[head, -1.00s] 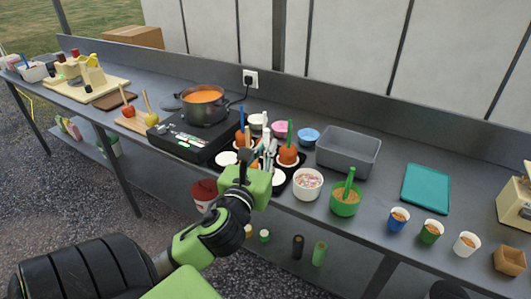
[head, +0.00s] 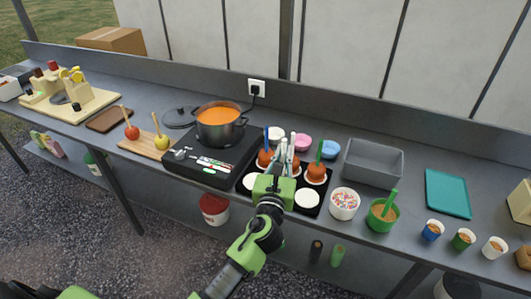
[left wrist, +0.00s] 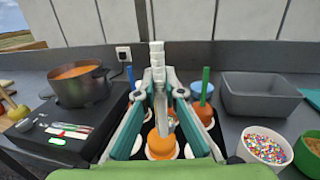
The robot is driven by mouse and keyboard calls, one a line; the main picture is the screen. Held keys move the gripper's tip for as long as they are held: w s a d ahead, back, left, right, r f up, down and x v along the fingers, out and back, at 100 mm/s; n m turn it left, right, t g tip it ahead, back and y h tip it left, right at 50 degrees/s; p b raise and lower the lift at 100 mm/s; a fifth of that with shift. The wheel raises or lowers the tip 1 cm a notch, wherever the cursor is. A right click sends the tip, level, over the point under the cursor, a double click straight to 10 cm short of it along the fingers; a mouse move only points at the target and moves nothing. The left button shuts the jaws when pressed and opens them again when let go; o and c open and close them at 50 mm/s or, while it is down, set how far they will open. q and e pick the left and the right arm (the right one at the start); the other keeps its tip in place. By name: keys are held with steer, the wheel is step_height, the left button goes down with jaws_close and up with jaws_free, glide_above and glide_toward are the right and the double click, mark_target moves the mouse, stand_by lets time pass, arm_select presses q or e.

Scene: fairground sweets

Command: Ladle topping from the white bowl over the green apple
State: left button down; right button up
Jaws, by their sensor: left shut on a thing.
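The white bowl (head: 344,210) of coloured sprinkles stands right of the black tray; it also shows in the left wrist view (left wrist: 262,152). A yellow-green apple (head: 161,143) on a stick stands on the wooden board at the left. A caramel-coated apple with a green stick (head: 316,173) sits at the tray's right. My left gripper (head: 285,155) is over the tray, shut on a pale stick-like thing (left wrist: 157,60) whose lower end is hard to make out. Another caramel-coated apple (left wrist: 160,147) shows behind the fingers; whether it is attached to the held thing I cannot tell. My right gripper is out of view.
Left of the tray is a black hob with a pot (head: 220,128) of orange liquid. Right of the white bowl are a green bowl (head: 380,219) with a green-handled scoop and several small cups. A grey bin (head: 373,165) stands behind. Bare counter lies around the teal board (head: 447,193).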

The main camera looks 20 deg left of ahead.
arm_select(q)
step_height(320, 180, down, 4)
steer(key=b, duration=0.3)
steer(key=shift+r, duration=0.15)
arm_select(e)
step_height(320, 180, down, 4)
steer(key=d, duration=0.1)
arm_select(q)
steer(key=shift+a+n, duration=0.35)
steer(key=shift+n, duration=0.05)
steer(key=a+f+n+g+h+p, duration=0.1)
steer(key=a+f+n+p, duration=0.1)
steer(key=n, duration=0.5)
steer(key=a+f+n+g+h+p, duration=0.1)
steer(key=a+f+n+p, duration=0.1)
steer(key=a+f+n, duration=0.2)
steer(key=a+n, duration=0.2)
steer(key=n, duration=0.1)
steer(key=shift+w+a+f, duration=0.2)
steer(key=shift+a, duration=0.05)
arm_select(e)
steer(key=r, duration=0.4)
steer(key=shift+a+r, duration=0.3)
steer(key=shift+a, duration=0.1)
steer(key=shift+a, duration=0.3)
arm_select(q)
steer(key=shift+r, duration=0.1)
